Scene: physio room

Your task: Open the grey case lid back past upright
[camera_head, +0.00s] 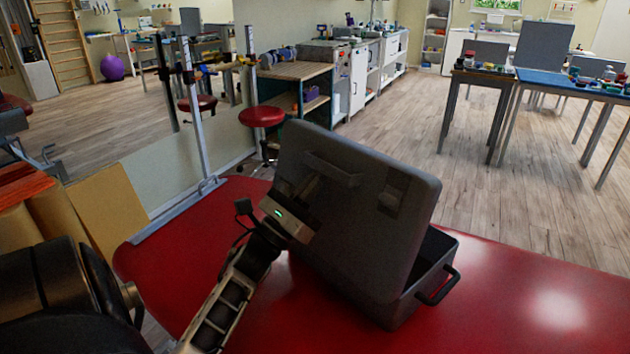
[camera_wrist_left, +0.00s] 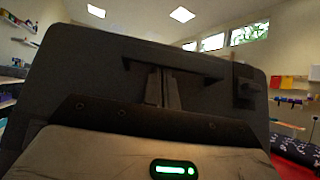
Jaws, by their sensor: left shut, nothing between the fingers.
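The grey case stands on the red table top (camera_head: 500,300). Its lid (camera_head: 375,225) is raised steeply, with its outer face and handle bar toward my left arm. The case base (camera_head: 425,285) shows behind and right of the lid, with a dark handle on its side; the inside is mostly hidden. My left gripper (camera_head: 308,188) is shut and empty, its fingertips at the lid's outer face just below the handle bar. In the left wrist view the lid (camera_wrist_left: 90,75) fills the middle and the shut fingers (camera_wrist_left: 162,88) point at it; contact is unclear. My right gripper is out of view.
A red stool (camera_head: 262,117) is on the floor beyond. The red surface right of the case is bare. Tables with small items (camera_head: 490,75) stand far off at right.

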